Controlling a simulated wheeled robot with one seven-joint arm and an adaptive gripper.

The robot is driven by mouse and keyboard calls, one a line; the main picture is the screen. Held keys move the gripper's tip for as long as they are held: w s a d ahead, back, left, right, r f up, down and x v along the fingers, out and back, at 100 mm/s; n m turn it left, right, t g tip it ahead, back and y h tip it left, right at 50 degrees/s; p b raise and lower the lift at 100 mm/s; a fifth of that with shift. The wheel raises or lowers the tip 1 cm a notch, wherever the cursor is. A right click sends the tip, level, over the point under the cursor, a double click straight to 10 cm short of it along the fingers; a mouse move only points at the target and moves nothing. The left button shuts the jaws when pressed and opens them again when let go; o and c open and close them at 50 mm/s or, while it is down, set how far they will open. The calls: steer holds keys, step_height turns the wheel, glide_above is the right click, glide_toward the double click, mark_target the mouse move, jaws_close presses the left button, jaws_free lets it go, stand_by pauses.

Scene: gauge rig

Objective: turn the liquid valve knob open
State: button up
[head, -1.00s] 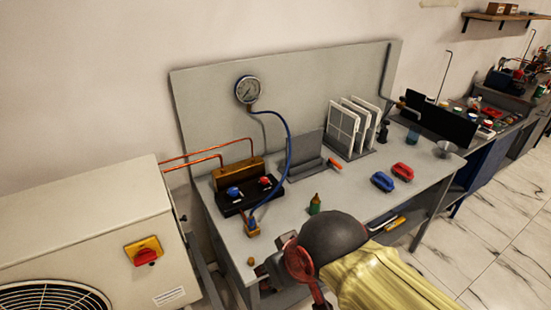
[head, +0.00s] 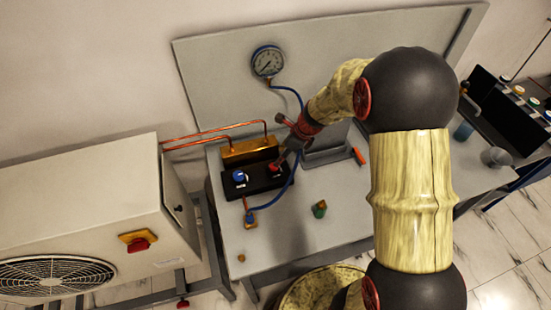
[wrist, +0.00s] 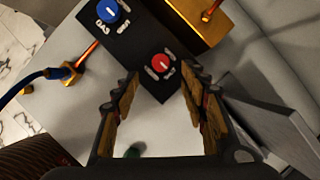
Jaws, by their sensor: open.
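The black valve block (head: 262,181) sits on the bench with a blue knob (head: 239,176) at left and a red knob (head: 274,168) at right. In the wrist view the label beside the blue knob (wrist: 110,12) seems to read GAS; the labels by the red knob (wrist: 160,63) are too small to read, so I take the red one as the liquid valve knob. My gripper (wrist: 158,80) is open and empty, its fingers pointing at the red knob. The knob shows just beyond and between the fingertips; I cannot tell whether they touch it.
A brass block (head: 248,151) with copper pipes stands behind the valve block. A blue hose (head: 288,187) runs from the gauge (head: 267,62) close by my gripper. A small green bottle (head: 319,209) is in front.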

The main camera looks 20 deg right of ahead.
mark_target(274, 167)
steer(key=shift+m, duration=0.3)
steer(key=b+x, duration=0.2)
steer(key=x, duration=0.6)
steer(key=shift+d+f, duration=0.1)
steer(key=shift+f, duration=0.2)
steer(key=shift+c, duration=1.2)
jaws_close()
